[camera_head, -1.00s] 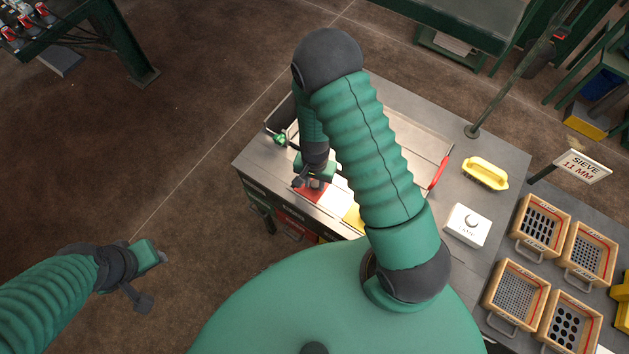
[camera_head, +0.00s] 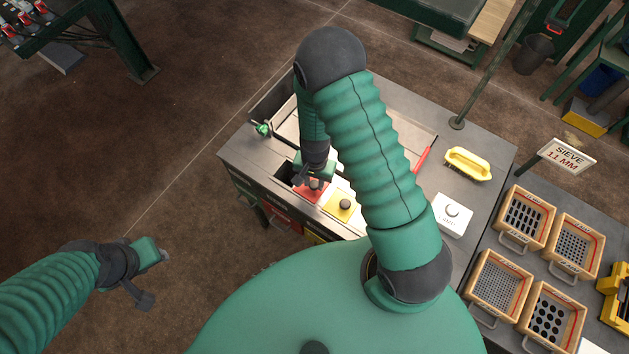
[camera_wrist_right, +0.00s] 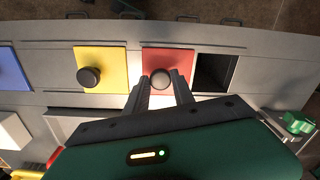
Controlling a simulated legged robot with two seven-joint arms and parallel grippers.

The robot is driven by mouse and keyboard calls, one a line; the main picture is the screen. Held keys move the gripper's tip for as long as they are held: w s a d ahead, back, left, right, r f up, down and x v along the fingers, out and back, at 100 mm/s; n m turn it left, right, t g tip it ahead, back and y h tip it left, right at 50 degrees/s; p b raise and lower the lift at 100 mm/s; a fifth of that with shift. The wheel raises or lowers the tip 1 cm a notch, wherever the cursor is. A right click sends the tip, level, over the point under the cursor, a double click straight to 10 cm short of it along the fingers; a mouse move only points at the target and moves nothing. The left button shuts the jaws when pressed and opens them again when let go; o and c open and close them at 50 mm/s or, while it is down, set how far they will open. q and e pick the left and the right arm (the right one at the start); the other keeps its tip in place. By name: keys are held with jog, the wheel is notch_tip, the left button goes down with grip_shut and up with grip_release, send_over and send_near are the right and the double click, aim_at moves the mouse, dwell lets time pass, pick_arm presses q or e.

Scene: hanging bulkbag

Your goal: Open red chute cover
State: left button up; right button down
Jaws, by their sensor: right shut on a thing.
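The red chute cover (camera_head: 307,194) lies on the front part of the grey table, with a round knob (camera_wrist_right: 161,78) on it. My right gripper (camera_wrist_right: 161,88) is shut on this knob, one finger on each side. A dark open hole (camera_wrist_right: 213,72) shows right of the red cover in the right wrist view, and left of it in the head view (camera_head: 285,172). The yellow cover (camera_head: 337,208) with a dark knob is on the other side of the red one. My left gripper (camera_head: 150,262) hangs away from the table at the lower left; its fingers are unclear.
A blue cover (camera_wrist_right: 13,70) lies beyond the yellow one. A green-knobbed part (camera_head: 262,129) stands at the table's left edge. A white box (camera_head: 452,213), a yellow brush-like thing (camera_head: 467,163) and several sieves (camera_head: 525,217) are to the right.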

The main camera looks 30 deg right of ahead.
jog(key=c, duration=1.1)
grip_release()
jog(key=shift+w+a+f, duration=0.15)
jog(key=shift+w+a, duration=0.05)
jog(key=shift+w, duration=0.4)
jog(key=shift+o, duration=0.2)
jog(key=shift+s+d, duration=0.35)
jog(key=shift+d, duration=0.05)
jog(key=shift+d+r, duration=0.1)
jog(key=shift+r, duration=0.4)
jog(key=r, duration=0.6)
jog(key=shift+w+a+r, duration=0.15)
jog(key=shift+w+a, duration=0.1)
jog(key=shift+w, duration=0.1)
notch_tip(320, 180, up, 9)
send_over(312, 181)
pick_arm(q)
jog(key=s+b+x, duration=0.1)
jog(key=b+x, duration=0.9)
jog(key=shift+a+f, duration=0.3)
jog(key=shift+f, duration=0.15)
pick_arm(e)
jog(key=s+a+f+n+t, duration=0.2)
jog(key=s+a+f+n, duration=0.3)
jog(key=n, duration=0.5)
jog(key=shift+s, duration=0.15)
